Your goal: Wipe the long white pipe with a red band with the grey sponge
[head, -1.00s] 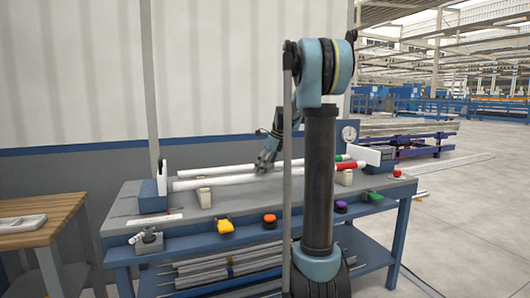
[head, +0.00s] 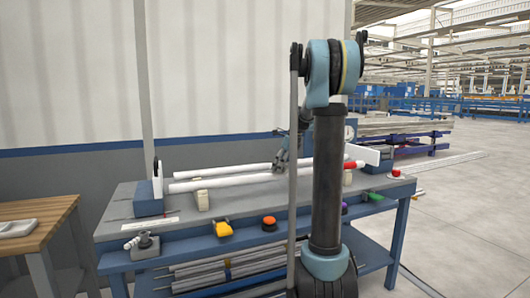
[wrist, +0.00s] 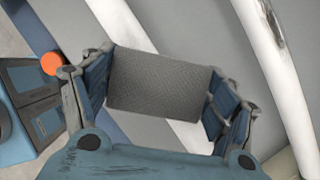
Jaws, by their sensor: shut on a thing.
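The long white pipe with a red band (head: 225,182) lies along the front of the workbench on small cream supports. Its red band shows right of my arm, near the right end. My gripper (head: 280,165) is over this pipe, left of the band. In the wrist view my gripper is shut on the grey sponge (wrist: 160,85), gripped by its two sides. The pipe (wrist: 120,22) passes beneath the sponge, which hides its middle. I cannot tell whether the sponge touches it.
A second white pipe (head: 220,169) lies behind, parallel; it bears a dark smudge in the wrist view (wrist: 270,22). White plates stand at both bench ends. A yellow piece (head: 223,229) and a red-orange piece (head: 268,223) sit at the front edge.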

